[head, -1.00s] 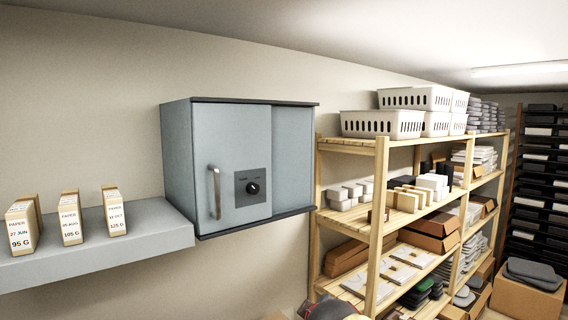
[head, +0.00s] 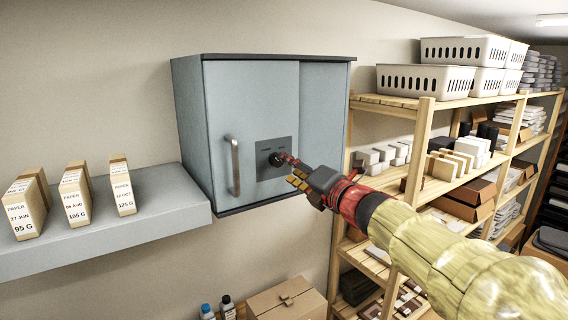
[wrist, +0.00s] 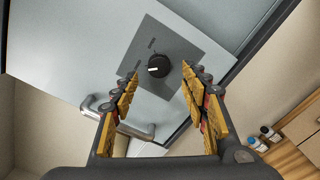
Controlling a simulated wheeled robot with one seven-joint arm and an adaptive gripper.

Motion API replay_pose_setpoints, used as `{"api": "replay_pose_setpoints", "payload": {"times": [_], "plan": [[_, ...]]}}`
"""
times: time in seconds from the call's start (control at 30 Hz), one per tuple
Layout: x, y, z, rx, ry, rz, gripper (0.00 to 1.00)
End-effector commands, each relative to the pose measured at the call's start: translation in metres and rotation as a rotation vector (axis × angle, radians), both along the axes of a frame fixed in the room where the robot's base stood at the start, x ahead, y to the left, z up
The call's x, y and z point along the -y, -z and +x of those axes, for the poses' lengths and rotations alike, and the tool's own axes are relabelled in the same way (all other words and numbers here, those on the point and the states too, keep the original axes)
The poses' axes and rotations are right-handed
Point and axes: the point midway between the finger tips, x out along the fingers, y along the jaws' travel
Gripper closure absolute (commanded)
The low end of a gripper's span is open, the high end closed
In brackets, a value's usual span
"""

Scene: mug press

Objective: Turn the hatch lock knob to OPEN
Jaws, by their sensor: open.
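The hatch lock knob (head: 276,159) is a round black knob on a dark grey plate (head: 266,175) on the front of a grey-blue wall cabinet (head: 217,107). In the wrist view the knob (wrist: 158,66) has a white pointer mark on its lower left side. Two small labels sit on the plate, too small to read. My gripper (head: 288,169) is open, its fingertips close to the knob. In the wrist view the fingers (wrist: 161,72) stand on either side of the knob, with gaps. I cannot tell from the pictures how deep the tips reach.
A metal bar handle (head: 233,164) stands left of the knob; it also shows in the wrist view (wrist: 118,117). A grey shelf (head: 150,215) with paper packets is at left. A wooden rack (head: 421,140) with bins and boxes is at right. A cardboard box (head: 287,300) lies below.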

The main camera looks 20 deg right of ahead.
Motion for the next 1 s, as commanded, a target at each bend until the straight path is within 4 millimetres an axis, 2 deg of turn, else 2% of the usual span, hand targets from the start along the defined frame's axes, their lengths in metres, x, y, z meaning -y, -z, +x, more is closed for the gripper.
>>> {"api": "replay_pose_setpoints", "payload": {"times": [0.1,0.3,0.63,1.0], "plan": [[-0.007,0.0,0.018,-0.001,-0.002,0.001,0.55],[-0.012,0.0,0.036,-0.001,0.001,0.002,0.55],[-0.013,0.0,0.04,-0.001,0.002,0.003,0.55],[-0.013,0.0,0.039,-0.001,0.001,0.003,0.75]]}}
